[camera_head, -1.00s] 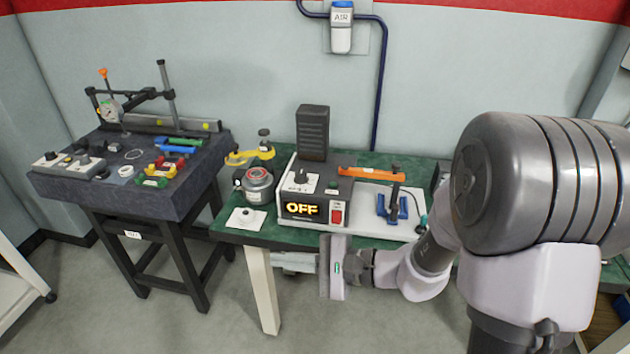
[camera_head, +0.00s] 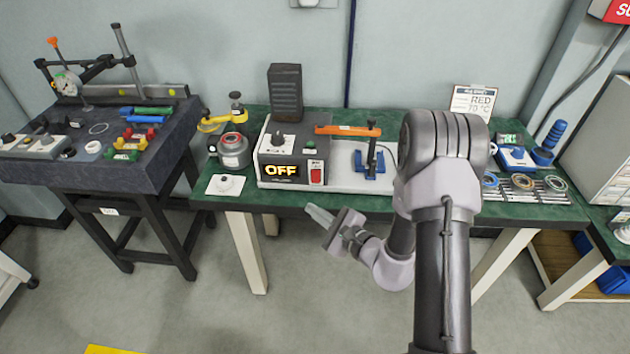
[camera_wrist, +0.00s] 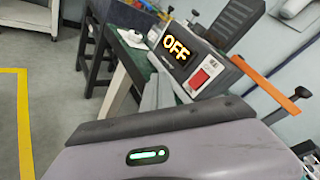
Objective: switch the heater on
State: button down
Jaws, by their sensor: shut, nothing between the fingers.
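The heater (camera_head: 283,158) is a grey box on the green bench with a lit display (camera_head: 282,171) reading OFF. A red switch (camera_head: 316,172) sits on its front, right of the display; the switch also shows in the wrist view (camera_wrist: 200,78). In the wrist view the grey fingers (camera_wrist: 157,92) point toward the heater front, left of the red switch.
An orange-handled lever (camera_head: 347,130) stands beside the heater's right side, with a blue clamp (camera_head: 370,163) near it. A metal pot (camera_head: 233,150) and a white knob plate (camera_head: 225,184) are at left. The floor before the bench is clear.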

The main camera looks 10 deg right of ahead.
aim_at(316, 177)
jog(key=shift+w+d+f, duration=0.15)
jog(key=shift+w+d, duration=0.3)
jog(key=shift+w, duration=0.85)
jog(key=shift+w+d+f, duration=0.2)
jog(key=shift+w+d, duration=0.2)
jog(key=shift+w, duration=0.95)
jog(key=shift+w+d+f, duration=0.15)
jog(key=shift+w+d, duration=0.3)
jog(key=shift+w, duration=0.85)
jog(key=shift+w, duration=0.1)
jog(key=shift+w+d, duration=0.1)
jog(key=shift+w, duration=0.2)
jog(key=shift+w+d, duration=0.1)
jog(key=shift+w, duration=0.2)
jog(key=shift+s, duration=0.1)
jog(key=shift+s+a+b, duration=0.2)
jog(key=shift+s+b, duration=0.1)
jog(key=shift+s, duration=0.3)
